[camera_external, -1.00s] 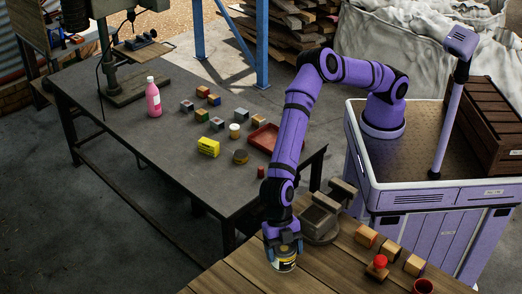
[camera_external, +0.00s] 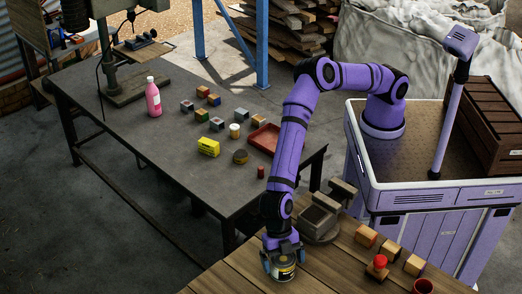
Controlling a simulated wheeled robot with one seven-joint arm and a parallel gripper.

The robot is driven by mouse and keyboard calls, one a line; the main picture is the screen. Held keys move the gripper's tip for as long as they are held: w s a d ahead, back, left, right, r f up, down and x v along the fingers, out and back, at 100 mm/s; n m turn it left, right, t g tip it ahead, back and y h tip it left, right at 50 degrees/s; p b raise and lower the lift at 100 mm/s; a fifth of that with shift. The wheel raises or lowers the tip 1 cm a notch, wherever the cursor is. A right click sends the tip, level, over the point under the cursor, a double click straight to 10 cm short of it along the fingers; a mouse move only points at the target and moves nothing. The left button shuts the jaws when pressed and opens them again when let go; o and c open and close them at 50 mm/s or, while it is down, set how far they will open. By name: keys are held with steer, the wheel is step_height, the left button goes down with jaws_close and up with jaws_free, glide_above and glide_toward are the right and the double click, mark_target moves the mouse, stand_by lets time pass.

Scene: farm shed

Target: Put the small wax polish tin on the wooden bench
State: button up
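My gripper (camera_external: 282,262) points down over the wooden bench (camera_external: 330,272) at the bottom of the view. It is shut on a small round tin (camera_external: 283,271) with a dark band and a pale label, its fingers at the tin's left and right sides. The tin is upright, at or very close to the bench top; I cannot tell whether it touches. The gripper hides the tin's upper part.
A grey vise (camera_external: 318,222) stands behind my gripper. Wooden blocks (camera_external: 390,249), a red-topped stamp (camera_external: 378,266) and a red cup (camera_external: 423,286) are to the right.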

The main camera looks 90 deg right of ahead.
steer(key=shift+r, duration=0.15)
steer(key=v, duration=1.2)
steer(key=w+d+r+m+t+h, duration=0.25)
steer(key=d+r+m, duration=0.25)
steer(key=d+r, duration=1.2)
steer(key=s+d+r+m+t, duration=0.15)
steer(key=d+r, duration=0.25)
steer(key=d, duration=0.6)
steer(key=s+d+r+m+t, duration=0.1)
steer(key=s+d+r+m, duration=0.2)
steer(key=d, duration=0.7)
steer(key=s+d+r+m+h, duration=0.1)
steer(key=s+d+r+m, duration=0.15)
steer(key=s+d, duration=0.4)
steer(key=s+d+r+m+h, duration=0.1)
steer(key=s+d+m, duration=0.25)
steer(key=d, duration=0.55)
steer(key=s+d+f+m+t, duration=0.1)
steer(key=s+d+f+m, duration=0.2)
steer(key=s, duration=1.1)
steer(key=d+m, duration=0.3)
steer(key=d, duration=0.3)
steer(key=shift+s+d+t, duration=0.15)
steer(key=shift+d+t, duration=0.05)
steer(key=shift+t, duration=0.1)
